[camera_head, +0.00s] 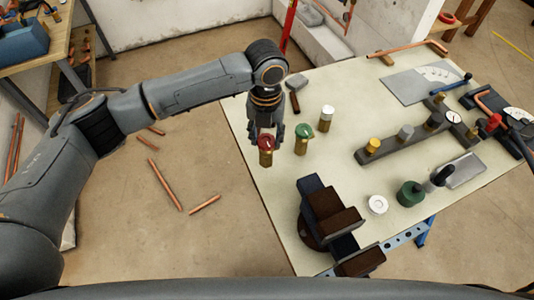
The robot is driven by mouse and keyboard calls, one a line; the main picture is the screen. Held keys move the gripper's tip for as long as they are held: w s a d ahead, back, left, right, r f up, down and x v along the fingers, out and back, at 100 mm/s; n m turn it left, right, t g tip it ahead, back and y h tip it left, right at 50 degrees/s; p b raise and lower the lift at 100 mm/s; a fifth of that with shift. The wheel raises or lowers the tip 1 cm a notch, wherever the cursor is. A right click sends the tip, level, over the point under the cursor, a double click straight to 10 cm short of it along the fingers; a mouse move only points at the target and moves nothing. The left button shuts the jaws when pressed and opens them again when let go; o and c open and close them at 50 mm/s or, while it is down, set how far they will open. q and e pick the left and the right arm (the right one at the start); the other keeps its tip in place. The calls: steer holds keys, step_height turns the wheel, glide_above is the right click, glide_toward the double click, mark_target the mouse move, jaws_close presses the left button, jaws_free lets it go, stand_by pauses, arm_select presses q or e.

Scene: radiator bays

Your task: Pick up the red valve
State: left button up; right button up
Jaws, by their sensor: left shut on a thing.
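The red valve (266,151), a brass body with a red round top, is at the left part of the pale workbench (332,165). My left gripper (267,136) comes down from above and is shut on the red valve. The fingers hide part of the valve's top. I cannot tell whether its base touches the bench. A green-topped brass valve (303,139) stands just to the right, and a white-topped one (327,118) stands behind that. My right gripper is not in view.
A dark vise (329,214) stands at the near edge. A manifold bar (416,138) with several fittings lies to the right. A white disc (377,204) and a green round part (410,194) lie nearer. Copper pipe pieces (165,184) lie on the floor at left.

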arm_select(q)
steer(key=shift+r+p, duration=1.6)
steer(key=shift+r, duration=0.3)
steer(key=shift+d, duration=0.1)
